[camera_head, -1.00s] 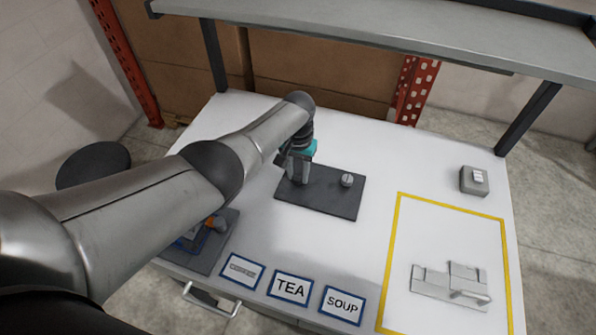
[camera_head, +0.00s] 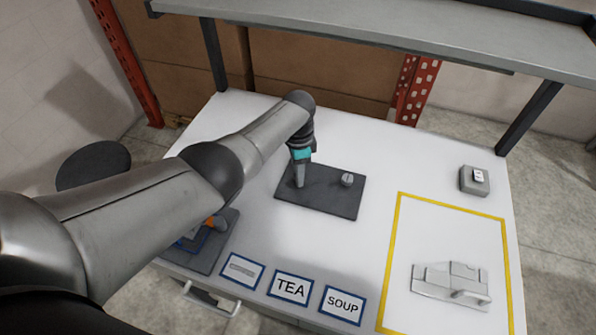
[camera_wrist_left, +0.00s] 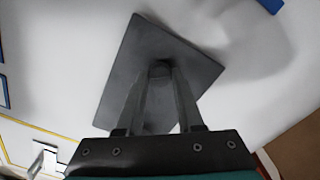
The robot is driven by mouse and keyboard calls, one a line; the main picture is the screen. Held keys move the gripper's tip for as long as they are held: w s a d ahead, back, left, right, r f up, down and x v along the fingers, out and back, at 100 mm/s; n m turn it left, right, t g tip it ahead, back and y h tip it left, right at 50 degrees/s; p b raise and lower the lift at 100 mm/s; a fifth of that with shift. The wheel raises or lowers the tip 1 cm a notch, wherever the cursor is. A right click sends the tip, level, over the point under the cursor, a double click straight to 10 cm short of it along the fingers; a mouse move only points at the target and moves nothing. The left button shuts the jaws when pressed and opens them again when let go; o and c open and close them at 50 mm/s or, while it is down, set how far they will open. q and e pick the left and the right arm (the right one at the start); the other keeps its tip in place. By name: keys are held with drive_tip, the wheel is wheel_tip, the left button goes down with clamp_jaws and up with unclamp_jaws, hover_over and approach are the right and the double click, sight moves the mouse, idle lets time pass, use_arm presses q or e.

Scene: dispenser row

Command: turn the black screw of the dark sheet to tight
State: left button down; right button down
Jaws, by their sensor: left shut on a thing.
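The dark sheet (camera_head: 325,202) lies flat on the white table in the head view, and it also shows in the wrist view (camera_wrist_left: 197,72). My left gripper (camera_head: 299,184) points down at the sheet's left part. In the wrist view its fingers (camera_wrist_left: 160,72) are shut on the small black screw (camera_wrist_left: 160,67), which shows as a dark head between the fingertips. In the head view the fingers hide the screw. How tight the screw is cannot be seen. My right gripper is in neither view.
A grey slotted knob (camera_head: 347,180) stands on the sheet's right part. Blue-framed labels (camera_head: 290,288) lie along the front edge. A yellow outline (camera_head: 399,240) surrounds a grey latch (camera_head: 450,284) at right. A grey box (camera_head: 474,181) stands behind it. A shelf (camera_head: 400,40) spans the back.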

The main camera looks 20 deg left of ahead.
use_arm(q)
drive_tip(key=m, duration=0.6)
drive_tip(key=shift+w+r+m, duration=0.25)
drive_tip(key=shift+r+m, duration=0.05)
idle(0.5)
drive_tip(key=c, duration=0.9)
unclamp_jaws()
drive_tip(key=o, duration=0.4)
drive_tip(key=shift+s+f, duration=0.15)
drive_tip(key=shift+s, duration=0.05)
